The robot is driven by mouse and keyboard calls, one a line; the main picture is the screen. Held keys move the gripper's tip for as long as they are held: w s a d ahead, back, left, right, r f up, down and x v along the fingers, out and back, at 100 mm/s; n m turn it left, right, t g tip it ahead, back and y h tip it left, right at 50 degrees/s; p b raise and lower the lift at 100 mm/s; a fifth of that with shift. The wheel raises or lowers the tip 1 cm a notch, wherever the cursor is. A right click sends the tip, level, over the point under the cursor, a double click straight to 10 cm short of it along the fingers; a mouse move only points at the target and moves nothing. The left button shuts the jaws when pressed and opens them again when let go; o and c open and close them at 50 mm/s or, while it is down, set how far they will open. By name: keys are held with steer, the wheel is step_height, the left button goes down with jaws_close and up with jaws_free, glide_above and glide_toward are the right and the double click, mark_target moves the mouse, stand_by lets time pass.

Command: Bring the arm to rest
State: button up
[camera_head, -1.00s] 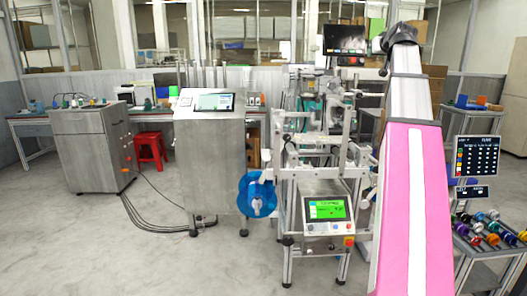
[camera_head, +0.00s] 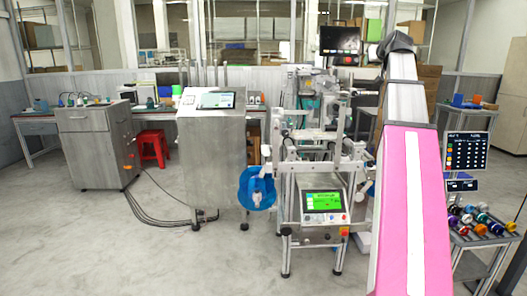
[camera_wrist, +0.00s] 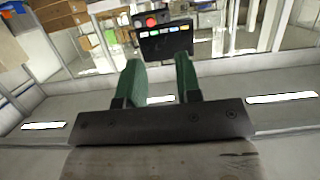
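My arm rises on the right of the head view, with a pink link, a white link and a dark joint at its far end; the gripper itself does not show there. In the wrist view my gripper (camera_wrist: 158,60) has two green fingers standing well apart, with nothing between them. A dark panel with coloured buttons and a red round light (camera_wrist: 165,40) shows beyond the fingertips, apart from them.
A machine frame with a green-lit control screen (camera_head: 323,201) and a blue reel (camera_head: 257,188) stands in the middle. A steel cabinet (camera_head: 212,160) stands left of it. A rack of coloured reels (camera_head: 480,221) is at right. The floor at front left is clear.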

steer(key=s+a+f+g, duration=0.15)
steer(key=a+f, duration=0.25)
steer(key=f, duration=1)
steer(key=a+f+g, duration=0.3)
steer(key=a+f, duration=0.1)
steer(key=f, duration=0.9)
steer(key=a+f+g, duration=0.3)
steer(key=a+f, duration=0.1)
steer(key=f, duration=1)
steer(key=s+a+f+g, duration=0.2)
steer(key=s+a+f, duration=0.1)
steer(key=s+f, duration=0.4)
steer(key=s+a+f+g, duration=0.2)
steer(key=s+a+f, duration=0.2)
steer(key=s+f, duration=0.4)
steer(key=s+a+f+g, duration=0.3)
steer(key=s+f, duration=0.5)
steer(key=f, duration=0.9)
steer(key=shift+s+a+h, duration=0.25)
steer(key=shift+a+h, duration=0.05)
steer(key=shift+a, duration=0.35)
